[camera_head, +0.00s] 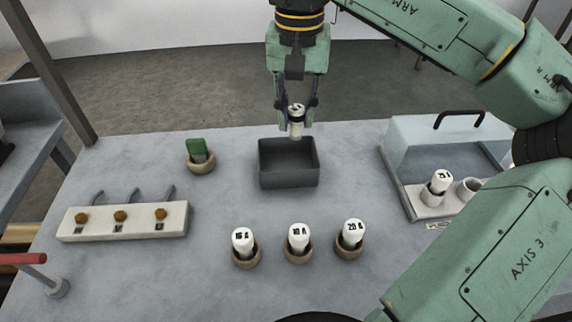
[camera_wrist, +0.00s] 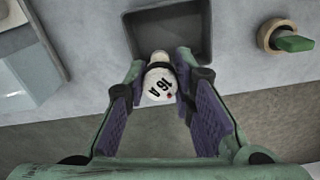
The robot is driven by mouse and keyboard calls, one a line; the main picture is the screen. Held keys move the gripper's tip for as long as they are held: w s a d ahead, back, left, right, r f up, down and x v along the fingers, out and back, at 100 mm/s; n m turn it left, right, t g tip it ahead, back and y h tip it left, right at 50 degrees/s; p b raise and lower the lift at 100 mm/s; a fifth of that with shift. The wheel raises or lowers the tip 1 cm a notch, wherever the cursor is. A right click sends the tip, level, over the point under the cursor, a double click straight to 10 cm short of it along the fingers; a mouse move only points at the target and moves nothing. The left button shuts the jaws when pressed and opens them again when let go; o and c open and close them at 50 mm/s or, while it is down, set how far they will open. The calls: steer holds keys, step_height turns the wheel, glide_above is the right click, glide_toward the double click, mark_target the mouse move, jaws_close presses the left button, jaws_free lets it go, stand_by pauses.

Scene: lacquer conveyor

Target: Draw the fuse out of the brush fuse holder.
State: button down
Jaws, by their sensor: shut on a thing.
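My gripper (camera_head: 297,112) is shut on a white fuse (camera_head: 296,129) with a dark band, held upright above the back of the dark open bin (camera_head: 288,182). In the wrist view the fuse (camera_wrist: 158,84) reads 16 A with a small red mark, between the purple pads of my gripper (camera_wrist: 160,72). The bin (camera_wrist: 130,30) lies beyond its lower end. At the right, a pale fuse holder block (camera_head: 424,208) has one white fuse (camera_head: 437,186) standing in it and one empty-looking socket (camera_head: 469,191). Its name plate is partly hidden by my arm.
Three white fuses (camera_head: 243,241), (camera_head: 299,238), (camera_head: 350,235) stand in brown cups at the front. A pale cover with a dark handle (camera_head: 459,118) is behind the holder. A green piece (camera_head: 196,147) sits in a cup. A white strip (camera_head: 122,230) with orange knobs is left.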

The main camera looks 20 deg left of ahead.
steer(key=c, duration=1.3)
jaws_free()
step_height(320, 180, up, 12)
steer(key=shift+r, duration=0.1)
